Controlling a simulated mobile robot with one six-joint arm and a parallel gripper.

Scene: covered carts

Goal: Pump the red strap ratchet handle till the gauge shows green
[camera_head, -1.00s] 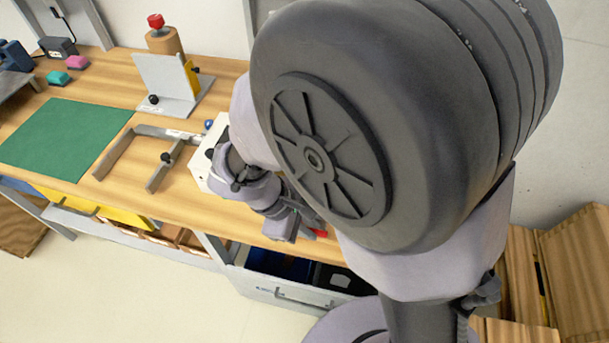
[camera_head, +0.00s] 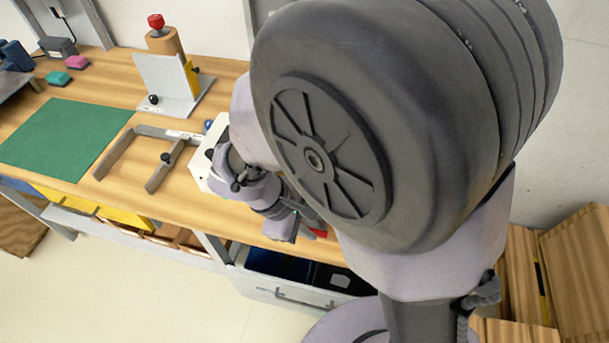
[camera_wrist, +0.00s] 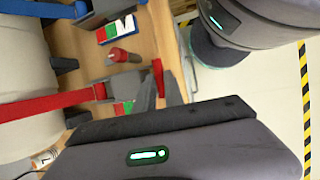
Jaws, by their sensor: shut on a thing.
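In the wrist view a red strap (camera_wrist: 45,106) runs over a pale rounded load at the left to a dark ratchet. Its red handle (camera_wrist: 158,78) stands between the fingers of my gripper (camera_wrist: 160,93), which is shut on it. A gauge (camera_wrist: 123,107) with red and green parts lies beside the red strap, partly hidden by my gripper; its pointer is too small to read. In the head view my gripper (camera_head: 297,223) is at the bench's front edge, with a bit of red (camera_head: 319,233) showing beside it.
A blue strap (camera_wrist: 40,8) with its own red, green and white gauge (camera_wrist: 117,29) is alongside. A red-topped knob (camera_wrist: 122,56) stands between the straps. An open drawer (camera_head: 285,292) is below the bench. A green mat (camera_head: 65,138) and a grey bracket (camera_head: 165,85) lie left.

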